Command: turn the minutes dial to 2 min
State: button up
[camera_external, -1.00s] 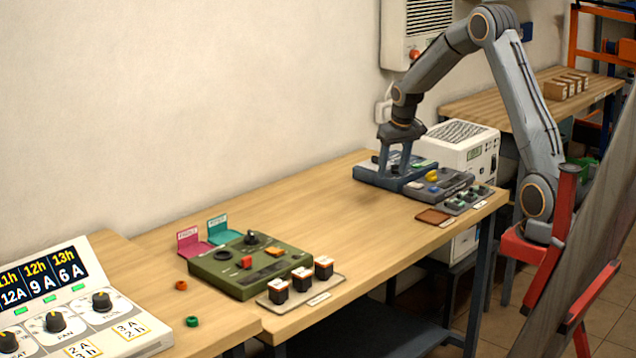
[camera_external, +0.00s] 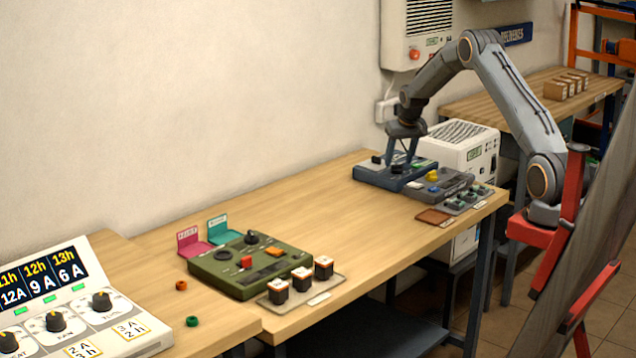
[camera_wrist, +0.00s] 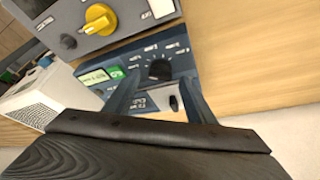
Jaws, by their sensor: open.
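A blue box (camera_external: 366,174) stands at the far end of the long bench, and the wrist view shows its top face (camera_wrist: 178,48). A black round dial (camera_wrist: 160,69) sits on that face with small labels fanned around it. The labels are too blurred to read, so I cannot tell its setting. My gripper (camera_external: 401,160) is over the box, fingers pointing down. In the wrist view my gripper (camera_wrist: 160,78) has its fingers apart, one on each side of the dial in the picture. I cannot tell whether they touch it. A black knob (camera_external: 376,159) shows left of my gripper.
A grey box with a yellow knob (camera_wrist: 99,18) stands beside the blue box. A small green display (camera_wrist: 96,77) and a black switch (camera_wrist: 174,103) are on the blue box. A green panel (camera_external: 225,277) lies further left. Bare bench (camera_external: 310,205) lies between them.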

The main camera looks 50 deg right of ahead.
jog(key=shift+w+d+f, duration=0.1)
jog(key=shift+w+f, duration=0.1)
jog(key=shift+f, duration=0.4)
jog(key=c, duration=1)
jog(key=shift+c, duration=0.2)
